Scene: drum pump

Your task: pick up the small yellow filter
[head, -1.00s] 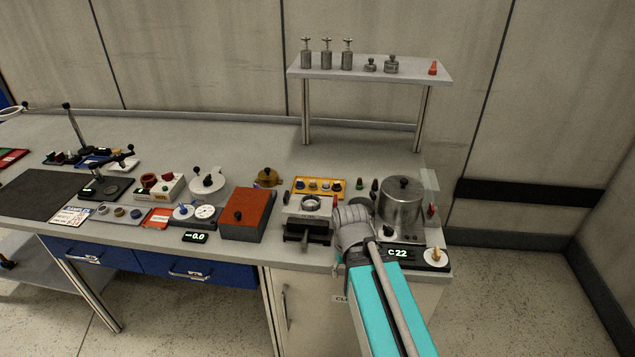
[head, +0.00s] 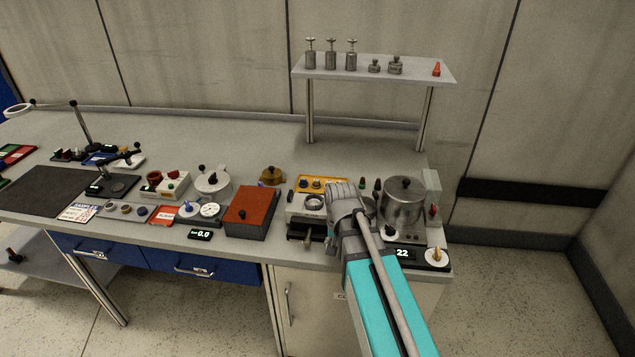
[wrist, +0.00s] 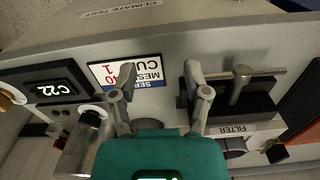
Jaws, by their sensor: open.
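I cannot single out a small yellow filter in either view. In the head view an orange-yellow tray (head: 336,180) holds several small round pieces, some blue; they are too small to identify, and my arm covers the tray's right part. A small yellowish piece (head: 437,254) stands on a white disc at the bench's right front corner. My gripper (wrist: 160,78) is open and empty in the wrist view, its fingers apart above the bench front.
A "FILTER" label (wrist: 232,129) lies beside a black clamp with a metal handle (wrist: 240,88). A metal pot (head: 404,207) stands right of my arm, a red box (head: 251,208) to the left. A raised shelf (head: 375,72) with weights stands behind.

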